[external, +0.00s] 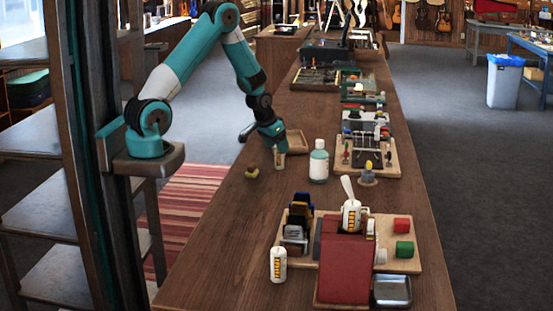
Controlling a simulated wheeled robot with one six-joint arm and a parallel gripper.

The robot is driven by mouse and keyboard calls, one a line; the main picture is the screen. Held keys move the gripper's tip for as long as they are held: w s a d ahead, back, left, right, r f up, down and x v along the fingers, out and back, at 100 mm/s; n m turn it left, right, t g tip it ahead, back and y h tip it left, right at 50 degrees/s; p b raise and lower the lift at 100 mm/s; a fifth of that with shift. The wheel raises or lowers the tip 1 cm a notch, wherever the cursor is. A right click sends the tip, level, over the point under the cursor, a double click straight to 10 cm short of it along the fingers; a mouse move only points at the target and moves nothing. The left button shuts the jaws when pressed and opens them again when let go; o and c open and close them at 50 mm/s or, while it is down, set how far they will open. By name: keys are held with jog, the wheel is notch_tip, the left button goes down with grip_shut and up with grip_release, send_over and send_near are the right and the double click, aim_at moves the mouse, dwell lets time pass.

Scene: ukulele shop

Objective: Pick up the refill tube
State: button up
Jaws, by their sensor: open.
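A small white tube with a dark and orange label (279,161) stands on the wooden counter, and I take it as the refill tube. My gripper (278,150) points down right at its top, with the jaws open. I cannot tell whether the fingers touch it. A similar white tube (278,265) stands alone on the near counter. Another labelled white container (351,215) sits at the top of a red box (345,267), so the names of these tubes are not certain.
A small wooden tray (294,142) is just behind. A small yellowish object (252,172) lies to the left.

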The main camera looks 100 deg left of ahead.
aim_at(280, 157)
jog(key=shift+p+x, duration=1)
jog(key=shift+x, duration=1.3)
jog(key=shift+s+d+f, duration=0.1)
jog(key=shift+s, duration=0.05)
jog(key=shift+c, duration=0.5)
jog(key=c, duration=0.9)
